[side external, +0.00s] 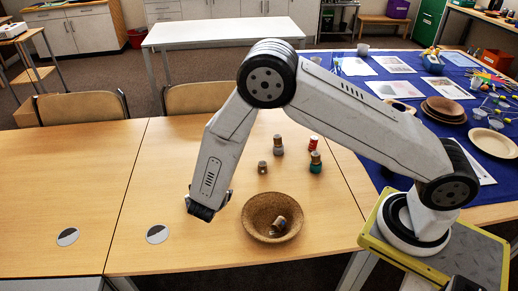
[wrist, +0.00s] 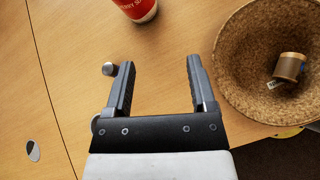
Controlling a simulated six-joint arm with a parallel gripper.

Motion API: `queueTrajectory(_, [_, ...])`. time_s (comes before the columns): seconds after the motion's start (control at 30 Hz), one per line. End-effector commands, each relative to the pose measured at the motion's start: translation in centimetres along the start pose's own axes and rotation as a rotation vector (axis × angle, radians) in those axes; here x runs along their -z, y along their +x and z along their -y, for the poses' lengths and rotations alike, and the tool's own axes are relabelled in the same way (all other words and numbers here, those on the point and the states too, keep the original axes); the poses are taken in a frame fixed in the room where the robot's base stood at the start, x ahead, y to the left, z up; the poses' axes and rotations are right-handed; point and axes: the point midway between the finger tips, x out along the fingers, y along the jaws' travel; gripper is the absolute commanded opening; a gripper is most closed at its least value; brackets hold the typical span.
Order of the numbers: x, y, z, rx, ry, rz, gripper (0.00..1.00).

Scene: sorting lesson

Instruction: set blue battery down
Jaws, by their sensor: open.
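My gripper (wrist: 160,72) is open, with nothing between its two fingers, above the wooden table. In the side view my gripper (side external: 207,205) is low over the table, left of the brown bowl. A small cylinder with a grey end (wrist: 109,69) shows just beside the left finger in the wrist view; I cannot tell if it touches. A battery-like cylinder, brownish with a pale end (wrist: 289,66), lies tilted inside the bowl; it also shows in the side view (side external: 279,223). A teal-bottomed cylinder with a brownish top (side external: 315,165) stands behind the bowl. Which one is the blue battery I cannot tell.
The cork-like brown bowl (side external: 254,203) is close right of my gripper, also in the wrist view (wrist: 236,72). A red can (wrist: 137,9) stands ahead. Other small cylinders (side external: 278,147) (side external: 263,167) stand behind the bowl. The left table (side external: 65,170) is mostly clear.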

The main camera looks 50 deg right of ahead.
Motion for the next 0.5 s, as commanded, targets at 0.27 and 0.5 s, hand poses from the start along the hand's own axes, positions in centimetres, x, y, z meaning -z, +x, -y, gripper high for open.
queueTrajectory(0.27, [-5.4,-2.1,5.4,0.270,0.403,-0.163,0.72])
queueTrajectory(0.5, [-8.4,-4.9,9.3,0.463,0.778,-0.292,0.72])
